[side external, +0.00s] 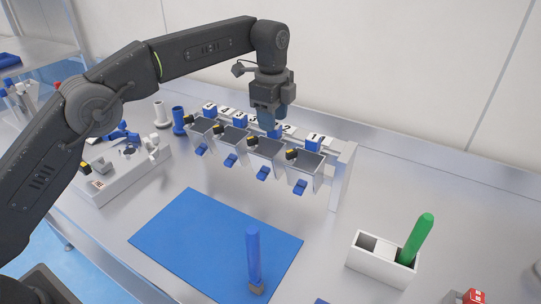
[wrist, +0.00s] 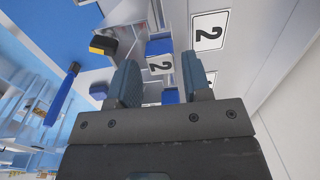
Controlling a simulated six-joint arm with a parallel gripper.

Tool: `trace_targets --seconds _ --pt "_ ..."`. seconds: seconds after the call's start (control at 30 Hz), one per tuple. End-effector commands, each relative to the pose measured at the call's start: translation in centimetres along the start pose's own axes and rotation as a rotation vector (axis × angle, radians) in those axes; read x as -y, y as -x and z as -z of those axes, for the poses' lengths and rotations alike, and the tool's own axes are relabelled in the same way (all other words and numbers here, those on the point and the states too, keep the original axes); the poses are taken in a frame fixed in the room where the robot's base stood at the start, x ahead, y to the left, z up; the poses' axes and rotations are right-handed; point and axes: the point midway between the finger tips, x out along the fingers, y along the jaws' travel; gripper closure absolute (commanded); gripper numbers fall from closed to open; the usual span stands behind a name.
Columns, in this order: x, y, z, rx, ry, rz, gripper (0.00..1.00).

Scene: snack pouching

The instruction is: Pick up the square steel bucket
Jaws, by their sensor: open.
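Several square steel buckets hang in a row on a steel rack in the side view, including a front right one (side external: 306,163) and one beside it (side external: 266,150). Each has a blue tab low on its front. My gripper (side external: 278,125) points down over the back of the row, near the label 2. In the wrist view my gripper (wrist: 160,80) has its blue-grey fingers apart, on either side of a blue block (wrist: 159,47) with a white label 2. A steel bucket (wrist: 124,38) shows partly left of the block. I cannot tell whether the fingers touch the block.
A white holder (side external: 370,265) with a green tool (side external: 418,238) stands at right. A grey fixture (side external: 125,170) is at left. The rack's end plate (side external: 342,175) stands at right.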

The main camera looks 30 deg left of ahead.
Motion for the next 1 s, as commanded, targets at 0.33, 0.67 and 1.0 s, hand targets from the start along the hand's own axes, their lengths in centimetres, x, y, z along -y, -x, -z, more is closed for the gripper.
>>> trace_targets --seconds 0.33,0.67,1.0 --pt "0.0 -4.7 -0.1 0.001 0.003 -0.001 0.55" --pt "0.0 -4.9 -0.1 0.000 0.003 0.000 0.62" --pt "0.0 -4.8 0.0 0.000 0.003 0.000 0.95"
